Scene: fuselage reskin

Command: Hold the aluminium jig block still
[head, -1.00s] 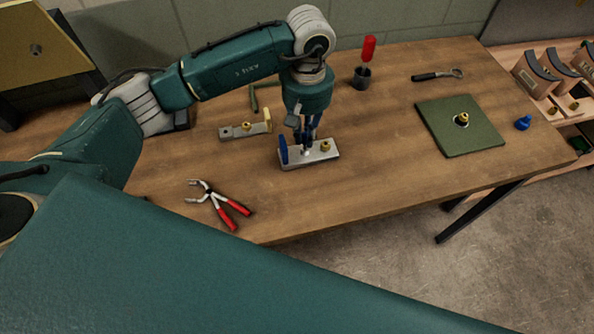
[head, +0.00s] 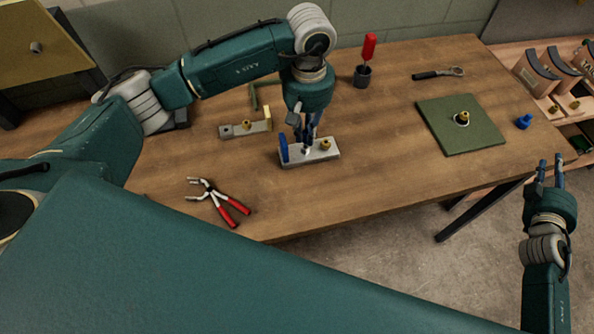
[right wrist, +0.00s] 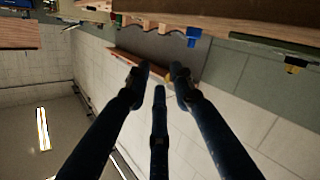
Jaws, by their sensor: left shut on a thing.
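The aluminium jig block (head: 312,158) lies flat on the wooden bench in the head view. It carries a blue part (head: 284,149) at its left end and a brass fitting (head: 325,144) near its right end. My left gripper (head: 306,147) points down at the middle of the block and is shut on it; the exact finger contact is hard to see. My right gripper (head: 550,170) is off the right front of the bench, far from the block. Its fingers stand apart and empty in the right wrist view (right wrist: 156,82).
Red-handled pliers (head: 218,203) lie in front of the block, left. A second metal bar (head: 238,131) lies behind it. A red screwdriver (head: 369,47) in a dark cup, a wrench (head: 438,74), a green mat (head: 447,138) and a blue part (head: 523,122) occupy the back and right.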

